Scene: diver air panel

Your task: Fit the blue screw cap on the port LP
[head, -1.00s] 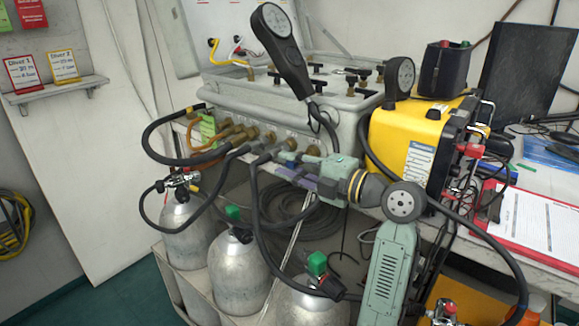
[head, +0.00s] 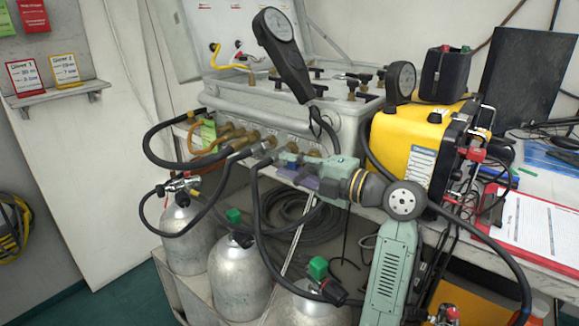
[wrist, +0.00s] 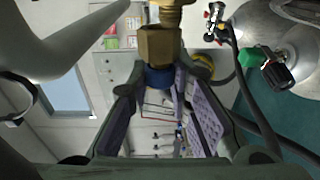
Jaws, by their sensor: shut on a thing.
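The blue screw cap (wrist: 160,77) shows in the wrist view between the purple-padded fingers of my gripper (wrist: 163,100). My gripper is shut on it. A brass hex fitting (wrist: 158,43) lies right at the cap's far end, roughly in line with it; I cannot tell whether they touch or are threaded together. In the head view my gripper (head: 293,165) is at the front of the grey air panel (head: 345,128), by the right end of its row of brass ports (head: 231,134). The port labels are too small to read, and the fingers hide much of the cap there.
Black hoses (head: 262,215) loop close below and left of my gripper. Grey cylinders (head: 238,275) with green knobs stand underneath. A yellow case (head: 405,140) stands to the right, with a gauge beside it. A red clipboard (head: 530,225) lies on the bench.

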